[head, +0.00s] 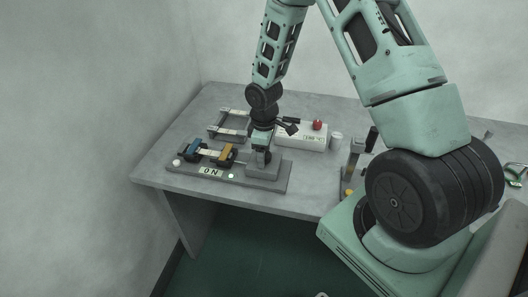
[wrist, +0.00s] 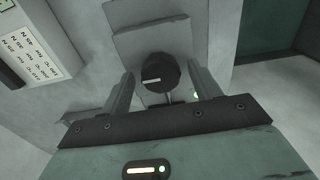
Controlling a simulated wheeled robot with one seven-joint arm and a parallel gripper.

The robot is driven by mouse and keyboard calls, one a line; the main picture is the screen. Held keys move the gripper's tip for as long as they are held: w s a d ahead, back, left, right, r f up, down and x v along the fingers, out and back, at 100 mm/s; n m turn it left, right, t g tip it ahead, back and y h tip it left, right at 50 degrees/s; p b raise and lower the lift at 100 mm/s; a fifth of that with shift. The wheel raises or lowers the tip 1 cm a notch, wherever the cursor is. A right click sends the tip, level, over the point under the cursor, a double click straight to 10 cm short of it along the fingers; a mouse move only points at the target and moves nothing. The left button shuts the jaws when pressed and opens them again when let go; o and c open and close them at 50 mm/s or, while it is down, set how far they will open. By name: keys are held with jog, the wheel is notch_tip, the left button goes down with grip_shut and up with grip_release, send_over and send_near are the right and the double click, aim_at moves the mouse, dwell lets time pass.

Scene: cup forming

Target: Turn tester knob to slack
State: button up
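The tester (head: 274,185) is a grey base near the table's front edge, with a blue clamp (head: 193,149), a yellow clamp (head: 227,154) and a pale strip between them. Its front label (head: 211,172) reads ON, beside a lit green lamp (head: 231,176). The tester knob (wrist: 163,74) is round and black with a short white mark, nearly level in the wrist view. My gripper (head: 262,158) is over the knob block at the tester's right end. In the wrist view its fingers stand apart on either side of the knob, with visible gaps. The gripper hides the knob in the head view.
Behind stand a grey frame (head: 230,124) and a white box (head: 293,139) with a red button (head: 317,124). A white cylinder (head: 336,140) and an upright lever device (head: 352,165) are to the right. The white box's printed panel (wrist: 38,50) shows in the wrist view.

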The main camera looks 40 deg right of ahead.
notch_tip(320, 180, up, 17)
jog(key=shift+r+b, duration=0.2)
jog(key=shift+b, duration=0.15)
dwell(0.3)
dwell(0.5)
jog(key=s+a+r, duration=0.2)
jog(key=s+a, duration=0.3)
jog(key=a, duration=0.4)
jog(key=s+a+r, duration=0.1)
jog(key=s+a, duration=0.4)
jog(key=a, duration=0.3)
jog(key=s+a, duration=0.3)
jog(key=s, duration=0.4)
jog(key=s+a+r, duration=0.1)
jog(key=s+a, duration=0.3)
jog(key=s, duration=0.3)
jog(key=shift+s+a+y, duration=0.2)
jog(key=shift+a+y, duration=0.1)
